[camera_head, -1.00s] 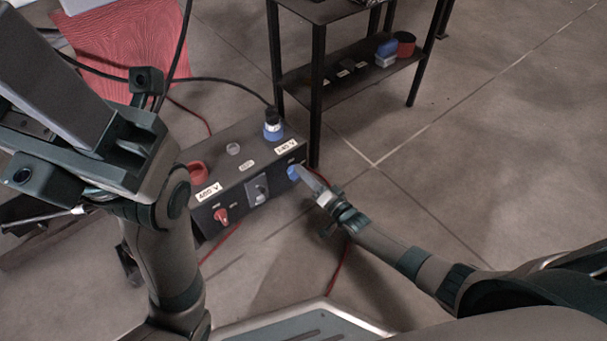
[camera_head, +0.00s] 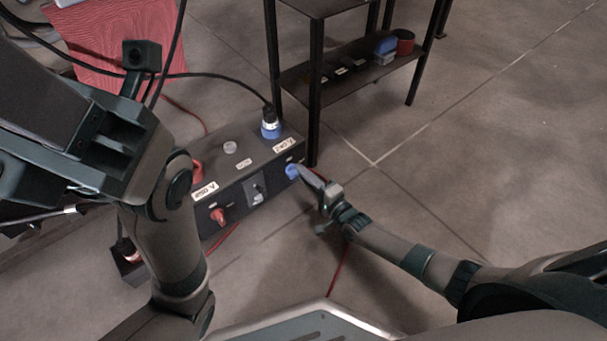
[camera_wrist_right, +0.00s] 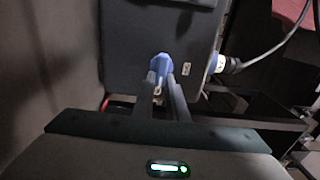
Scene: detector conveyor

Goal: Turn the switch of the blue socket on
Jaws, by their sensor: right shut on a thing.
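A dark socket box (camera_head: 236,196) stands on the floor in the head view. The blue socket with a plug in it (camera_head: 270,126) is on its top at the right end. The blue switch (camera_head: 292,171) is on the front face below it. My right gripper (camera_head: 303,172) is shut on the blue switch. In the right wrist view the blue switch (camera_wrist_right: 162,64) sits between my two fingertips (camera_wrist_right: 163,78), and the blue socket's plug (camera_wrist_right: 224,64) shows to the right. My left arm (camera_head: 165,190) covers the box's left end; its fingertips are not in view.
A red switch (camera_head: 218,217) and a grey switch (camera_head: 257,192) sit further left on the box front. A black shelf (camera_head: 350,82) with small parts stands behind the box. Cables cross the floor at the back left. Floor at the right is clear.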

